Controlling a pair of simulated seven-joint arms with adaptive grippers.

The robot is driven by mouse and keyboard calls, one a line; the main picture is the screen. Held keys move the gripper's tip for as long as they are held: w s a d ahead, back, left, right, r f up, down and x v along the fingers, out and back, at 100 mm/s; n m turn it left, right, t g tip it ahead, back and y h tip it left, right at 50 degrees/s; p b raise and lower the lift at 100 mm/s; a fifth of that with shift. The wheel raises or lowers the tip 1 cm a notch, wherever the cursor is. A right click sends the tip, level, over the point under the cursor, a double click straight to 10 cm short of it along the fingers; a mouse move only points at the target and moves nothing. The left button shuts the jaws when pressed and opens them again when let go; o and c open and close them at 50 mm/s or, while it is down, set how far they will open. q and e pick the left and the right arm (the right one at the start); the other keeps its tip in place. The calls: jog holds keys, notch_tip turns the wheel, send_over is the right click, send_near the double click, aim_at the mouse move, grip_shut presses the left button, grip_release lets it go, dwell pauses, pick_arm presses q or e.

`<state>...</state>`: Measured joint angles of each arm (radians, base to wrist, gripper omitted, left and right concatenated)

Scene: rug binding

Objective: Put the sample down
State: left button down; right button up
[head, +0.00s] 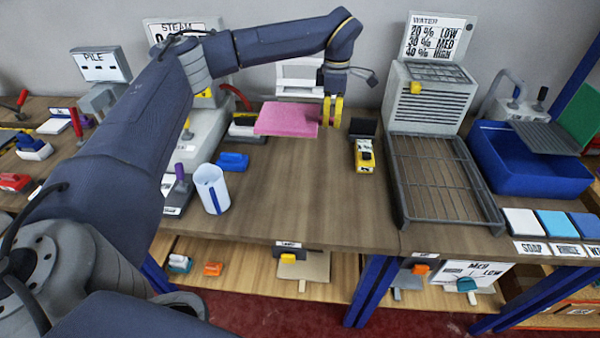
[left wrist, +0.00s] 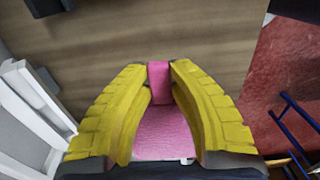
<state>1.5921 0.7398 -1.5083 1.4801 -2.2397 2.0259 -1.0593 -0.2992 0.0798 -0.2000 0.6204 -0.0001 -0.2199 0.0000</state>
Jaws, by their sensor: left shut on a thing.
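The sample is a flat pink piece (head: 287,119), held roughly level above the back middle of the wooden bench. My left gripper (head: 333,110), with yellow fingers, is at its right end. In the left wrist view the yellow fingers (left wrist: 160,85) are shut on a raised pink part (left wrist: 159,75), with the wider pink face below between them. The sample's underside is hidden, and how high it hangs is hard to tell. My right gripper is not in view.
The wooden bench (head: 300,200) has a wide clear area in front of the sample. A wire rack (head: 440,180) stands to the right, with a small yellow device (head: 365,157) beside it. A white jug (head: 211,188) and a blue block (head: 232,161) stand left.

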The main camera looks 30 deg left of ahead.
aim_at(326, 175)
pick_arm(q)
notch_tip(326, 175, down, 20)
jog(key=shift+r, duration=0.1)
dwell(0.7)
jog(key=c, duration=1.3)
grip_release()
notch_tip(326, 175, up, 12)
